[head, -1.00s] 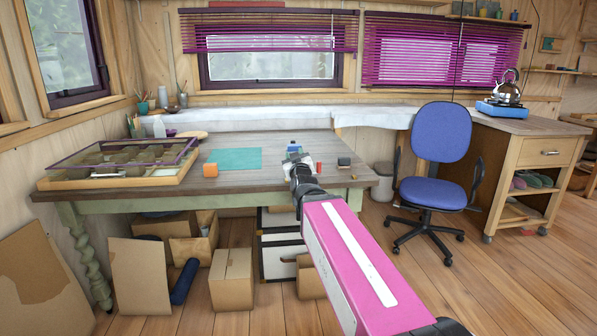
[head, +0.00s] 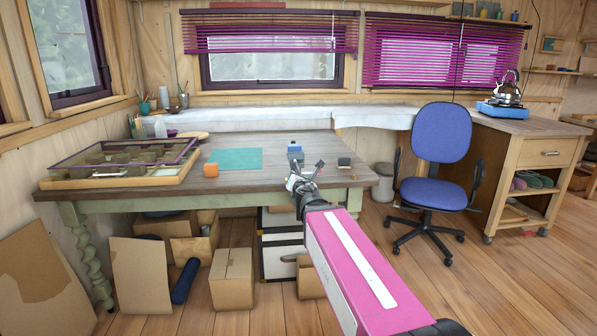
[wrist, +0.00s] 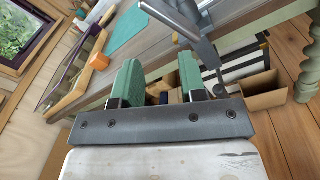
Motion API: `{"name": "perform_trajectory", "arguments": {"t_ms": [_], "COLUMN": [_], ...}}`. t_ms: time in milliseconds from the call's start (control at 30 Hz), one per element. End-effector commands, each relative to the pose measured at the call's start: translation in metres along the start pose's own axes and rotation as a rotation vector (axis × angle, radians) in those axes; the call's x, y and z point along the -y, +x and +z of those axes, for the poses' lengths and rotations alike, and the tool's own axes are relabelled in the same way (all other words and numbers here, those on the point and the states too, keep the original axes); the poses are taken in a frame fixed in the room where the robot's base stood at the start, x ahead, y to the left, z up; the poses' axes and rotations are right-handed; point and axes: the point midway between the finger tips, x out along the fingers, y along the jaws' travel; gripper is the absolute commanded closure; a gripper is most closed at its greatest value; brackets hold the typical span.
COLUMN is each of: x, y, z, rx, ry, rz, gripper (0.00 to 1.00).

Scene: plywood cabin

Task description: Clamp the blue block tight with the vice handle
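The small blue block (head: 294,148) sits near the front of the workbench, at the vice (head: 296,157). The vice is small and partly hidden behind my gripper, so I cannot tell how closely its jaws hold the block. My gripper (head: 305,176) is just in front of the vice at the bench edge, its fingers spread. In the wrist view its two green-padded fingers (wrist: 159,80) stand apart with nothing gripped between them. A grey metal bar (wrist: 178,20), seemingly part of the vice and its handle, lies just beyond the fingertips. The blue block cannot be made out there.
On the workbench (head: 240,182) are an orange block (head: 211,170), a teal mat (head: 234,159), a lidded display case (head: 125,160) and a dark block (head: 344,162). Cardboard boxes (head: 232,278) stand below. A blue chair (head: 440,165) is at the right.

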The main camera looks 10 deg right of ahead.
Motion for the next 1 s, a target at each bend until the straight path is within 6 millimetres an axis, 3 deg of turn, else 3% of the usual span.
{"name": "perform_trajectory", "arguments": {"t_ms": [200, 400, 667, 1000], "x": [0.013, 0.017, 0.018, 0.020], "y": [0.001, 0.001, 0.006, 0.044], "z": [-0.001, 0.001, 0.002, 0.005], "rx": [0.025, 0.044, 0.049, 0.049], "ry": [-0.477, -0.748, -0.818, -0.815], "rz": [-0.046, -0.066, -0.071, -0.068], "gripper": [0.62, 0.62, 0.62, 0.62]}}
